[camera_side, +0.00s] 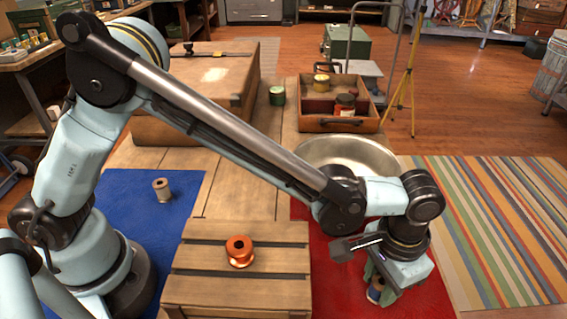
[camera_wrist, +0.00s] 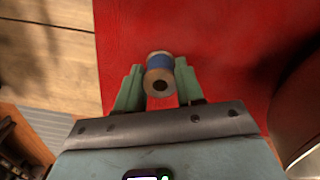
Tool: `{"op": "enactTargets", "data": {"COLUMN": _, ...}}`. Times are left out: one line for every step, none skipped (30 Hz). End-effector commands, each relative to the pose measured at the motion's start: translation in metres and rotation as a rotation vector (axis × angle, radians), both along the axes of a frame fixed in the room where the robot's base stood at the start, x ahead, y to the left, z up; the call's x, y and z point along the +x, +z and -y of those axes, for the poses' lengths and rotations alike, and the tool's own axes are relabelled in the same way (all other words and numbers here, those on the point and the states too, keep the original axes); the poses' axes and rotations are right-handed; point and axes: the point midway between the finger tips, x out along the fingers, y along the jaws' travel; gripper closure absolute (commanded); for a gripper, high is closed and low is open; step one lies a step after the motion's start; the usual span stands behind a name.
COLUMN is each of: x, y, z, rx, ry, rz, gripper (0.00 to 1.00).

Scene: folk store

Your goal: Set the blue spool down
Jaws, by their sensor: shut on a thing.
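The blue spool (camera_wrist: 160,62), with pale wooden ends, sits between the fingers of my gripper (camera_wrist: 159,85) in the wrist view. My gripper is shut on it. In the side view the spool (camera_side: 375,291) shows low at the front right, partly hidden by my gripper (camera_side: 381,288). It is over the red mat (camera_side: 330,290), which also fills the middle of the wrist view (camera_wrist: 225,40). I cannot tell whether the spool touches the mat.
A slatted wooden crate (camera_side: 240,284) with an orange spool (camera_side: 239,252) stands left of the gripper. A large metal bowl (camera_side: 385,158) is behind. A beige spool (camera_side: 162,191) stands on the blue mat (camera_side: 130,185). A wooden tray (camera_side: 310,124) with jars and a green tin (camera_side: 277,96) are farther back.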

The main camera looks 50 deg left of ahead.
Motion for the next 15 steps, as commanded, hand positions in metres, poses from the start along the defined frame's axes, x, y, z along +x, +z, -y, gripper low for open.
{"op": "enactTargets", "data": {"x": 0.0000, "y": -0.0017, "z": 0.0000, "rx": 0.000, "ry": 0.000, "rz": 0.000, "gripper": 0.91}}
{"op": "enactTargets", "data": {"x": 0.0000, "y": -0.0012, "z": 0.0000, "rx": 0.000, "ry": 0.000, "rz": 0.000, "gripper": 0.58}}
{"op": "enactTargets", "data": {"x": 0.0000, "y": -0.0011, "z": 0.0000, "rx": 0.000, "ry": 0.000, "rz": 0.000, "gripper": 0.52}}
{"op": "enactTargets", "data": {"x": 0.0000, "y": -0.0011, "z": 0.0000, "rx": 0.000, "ry": 0.000, "rz": 0.000, "gripper": 0.48}}
{"op": "enactTargets", "data": {"x": 0.0000, "y": -0.0010, "z": 0.0000, "rx": 0.000, "ry": 0.000, "rz": 0.000, "gripper": 0.43}}
{"op": "enactTargets", "data": {"x": 0.0000, "y": -0.0010, "z": 0.0000, "rx": 0.000, "ry": 0.000, "rz": 0.000, "gripper": 0.37}}
{"op": "enactTargets", "data": {"x": 0.0000, "y": -0.0010, "z": 0.0000, "rx": 0.000, "ry": 0.000, "rz": 0.000, "gripper": 0.37}}
{"op": "enactTargets", "data": {"x": 0.0000, "y": -0.0010, "z": 0.0000, "rx": 0.000, "ry": 0.000, "rz": 0.000, "gripper": 0.37}}
{"op": "enactTargets", "data": {"x": 0.0000, "y": -0.0009, "z": 0.0000, "rx": 0.000, "ry": 0.000, "rz": 0.000, "gripper": 0.37}}
{"op": "enactTargets", "data": {"x": 0.0000, "y": -0.0009, "z": 0.0000, "rx": 0.000, "ry": 0.000, "rz": 0.000, "gripper": 0.37}}
{"op": "enactTargets", "data": {"x": 0.0000, "y": -0.0009, "z": 0.0000, "rx": 0.000, "ry": 0.000, "rz": 0.000, "gripper": 0.37}}
{"op": "enactTargets", "data": {"x": 0.0000, "y": -0.0009, "z": 0.0000, "rx": 0.000, "ry": 0.000, "rz": 0.000, "gripper": 0.37}}
{"op": "enactTargets", "data": {"x": 0.0000, "y": -0.0008, "z": 0.0000, "rx": 0.000, "ry": 0.000, "rz": 0.000, "gripper": 0.37}}
{"op": "enactTargets", "data": {"x": 0.0000, "y": -0.0006, "z": 0.0000, "rx": 0.000, "ry": 0.000, "rz": 0.000, "gripper": 0.37}}
{"op": "enactTargets", "data": {"x": 0.0000, "y": 0.0004, "z": 0.0000, "rx": 0.000, "ry": 0.000, "rz": 0.000, "gripper": 0.37}}
